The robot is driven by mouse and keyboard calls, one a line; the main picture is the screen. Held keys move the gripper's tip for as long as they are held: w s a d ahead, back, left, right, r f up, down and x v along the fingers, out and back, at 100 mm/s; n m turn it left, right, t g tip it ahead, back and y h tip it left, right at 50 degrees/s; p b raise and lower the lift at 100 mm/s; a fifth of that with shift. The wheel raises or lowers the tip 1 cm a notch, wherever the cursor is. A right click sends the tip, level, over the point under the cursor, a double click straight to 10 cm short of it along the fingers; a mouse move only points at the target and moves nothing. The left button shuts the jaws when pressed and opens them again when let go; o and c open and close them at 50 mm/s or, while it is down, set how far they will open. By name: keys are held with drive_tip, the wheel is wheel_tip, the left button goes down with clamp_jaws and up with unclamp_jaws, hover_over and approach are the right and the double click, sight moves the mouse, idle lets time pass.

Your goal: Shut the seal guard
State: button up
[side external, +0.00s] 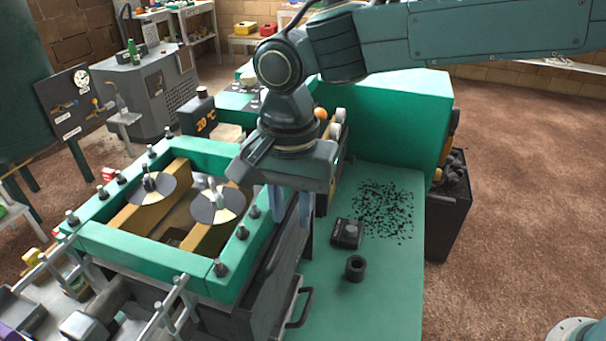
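I cannot tell for sure which part is the seal guard. A green rectangular frame (150,262) with several upright bolts tops a dark machine box at the left. Inside it are tan bars and two disc-shaped pieces, one at the left (152,187) and one at the right (217,205). A dark bar handle (301,307) sticks out from the box's right side, low and near the front. My gripper (291,218) points down near the frame's right edge, behind and above the handle. Its two fingers are apart, with nothing seen between them.
A green table (385,290) lies to the right, carrying a small dark box (346,232), a short black cylinder (355,268) and scattered black bits (385,208). A large green housing (400,110) stands behind. The table's front right is clear.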

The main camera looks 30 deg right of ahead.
drive_tip(key=shift+f, duration=0.8)
clamp_jaws()
drive_tip(key=shift+r, duration=0.55)
idle(0.5)
unclamp_jaws()
drive_tip(key=shift+f, duration=0.15)
